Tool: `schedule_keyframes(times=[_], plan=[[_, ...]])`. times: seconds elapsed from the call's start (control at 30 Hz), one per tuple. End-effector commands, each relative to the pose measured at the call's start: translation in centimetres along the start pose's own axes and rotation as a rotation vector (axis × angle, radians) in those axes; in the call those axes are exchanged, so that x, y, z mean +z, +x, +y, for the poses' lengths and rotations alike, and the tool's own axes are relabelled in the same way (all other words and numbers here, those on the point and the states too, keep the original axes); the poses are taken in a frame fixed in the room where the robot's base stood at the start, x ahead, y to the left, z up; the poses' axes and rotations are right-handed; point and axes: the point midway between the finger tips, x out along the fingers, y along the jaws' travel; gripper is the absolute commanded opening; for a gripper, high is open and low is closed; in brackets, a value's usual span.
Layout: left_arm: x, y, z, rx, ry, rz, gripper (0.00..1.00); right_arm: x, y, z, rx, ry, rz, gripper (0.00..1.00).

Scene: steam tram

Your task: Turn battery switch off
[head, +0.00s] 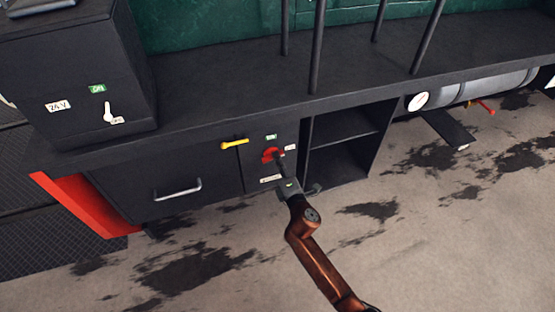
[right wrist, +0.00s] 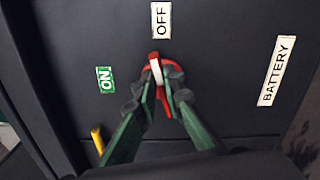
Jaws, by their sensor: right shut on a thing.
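The red battery switch (head: 271,154) sits on the dark panel under the ledge. Around it are a green ON label (head: 271,137), a white OFF label (head: 290,147) and a BATTERY label (head: 270,179). In the right wrist view the switch's red handle (right wrist: 154,58) has a white stripe, and its tip points close to the OFF label (right wrist: 161,20). The ON label (right wrist: 105,80) is off to the left there. My right gripper (right wrist: 160,92) is shut on the handle, its fingers on both sides. They hide part of the switch. My left gripper is not in view.
A yellow handle (head: 235,143) is left of the switch, above a metal drawer pull (head: 178,190). An open shelf (head: 340,135) is to the right. A box with a 24 V label (head: 58,106) and a white lever (head: 107,112) stands on the ledge.

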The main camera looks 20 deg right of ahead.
Motion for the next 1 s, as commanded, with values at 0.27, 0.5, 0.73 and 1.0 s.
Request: schedule_keyframes(times=[0.27, 0.5, 0.73, 1.0], plan=[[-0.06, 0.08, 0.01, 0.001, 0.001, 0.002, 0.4, -0.05, -0.05, -0.42, -0.003, 0.171, -0.001, 0.0], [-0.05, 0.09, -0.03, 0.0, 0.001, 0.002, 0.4, -0.07, -0.04, -0.51, -0.003, 0.244, 0.0, 0.0], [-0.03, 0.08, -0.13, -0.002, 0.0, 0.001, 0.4, -0.08, -0.04, -0.54, -0.003, 0.262, 0.0, 0.0], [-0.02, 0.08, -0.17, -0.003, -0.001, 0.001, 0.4, -0.08, -0.04, -0.56, -0.004, 0.263, 0.0, 0.0]])
